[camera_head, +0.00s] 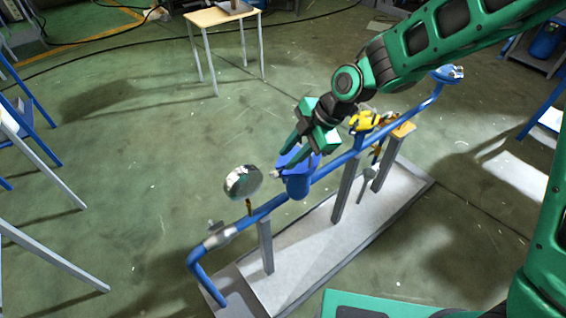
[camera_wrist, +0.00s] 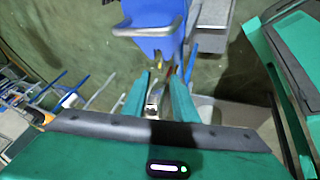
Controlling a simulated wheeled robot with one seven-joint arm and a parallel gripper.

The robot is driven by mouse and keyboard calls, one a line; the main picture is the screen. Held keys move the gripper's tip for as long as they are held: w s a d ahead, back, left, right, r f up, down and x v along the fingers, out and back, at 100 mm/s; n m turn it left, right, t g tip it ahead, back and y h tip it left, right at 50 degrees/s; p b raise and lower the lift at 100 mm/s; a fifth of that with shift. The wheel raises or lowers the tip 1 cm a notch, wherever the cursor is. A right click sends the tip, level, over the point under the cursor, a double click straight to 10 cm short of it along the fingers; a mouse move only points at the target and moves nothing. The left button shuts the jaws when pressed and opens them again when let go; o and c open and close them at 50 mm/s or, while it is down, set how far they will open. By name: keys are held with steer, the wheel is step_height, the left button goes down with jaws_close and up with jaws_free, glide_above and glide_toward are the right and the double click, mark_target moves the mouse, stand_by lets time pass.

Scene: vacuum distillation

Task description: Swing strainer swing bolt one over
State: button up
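The blue strainer (camera_head: 297,187) sits in the blue pipe line, with a flat blue lid on top. It also shows at the top of the wrist view (camera_wrist: 150,38). My gripper (camera_head: 285,163) is at the strainer's lid, coming down from the upper right. In the wrist view my gripper (camera_wrist: 160,78) has its two green fingers apart. A small silver metal piece, likely a swing bolt (camera_wrist: 154,97), shows between the fingers. Contact with either finger cannot be made out. The lid's far side is partly hidden by the fingers in the head view.
A round gauge-like disc (camera_head: 242,182) stands left of the strainer. A yellow valve part (camera_head: 364,121) sits on the pipe to the right. Grey posts (camera_head: 346,190) hold the pipe above a pale base plate (camera_head: 325,245). A small table (camera_head: 222,16) stands behind on open floor.

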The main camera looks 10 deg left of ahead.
mark_target(272, 173)
steer(key=shift+v, duration=1.3)
steer(key=shift+f, duration=0.1)
steer(key=shift+s+a+f, duration=0.2)
steer(key=shift+a+f, duration=0.05)
steer(key=shift+a, duration=0.2)
steer(key=shift+s+a+f, duration=0.2)
steer(key=shift+a+f, duration=0.05)
steer(key=shift+a, duration=0.15)
steer(key=x, duration=1)
steer(key=shift+a+f, duration=0.1)
steer(key=shift+f, duration=0.25)
jaws_close()
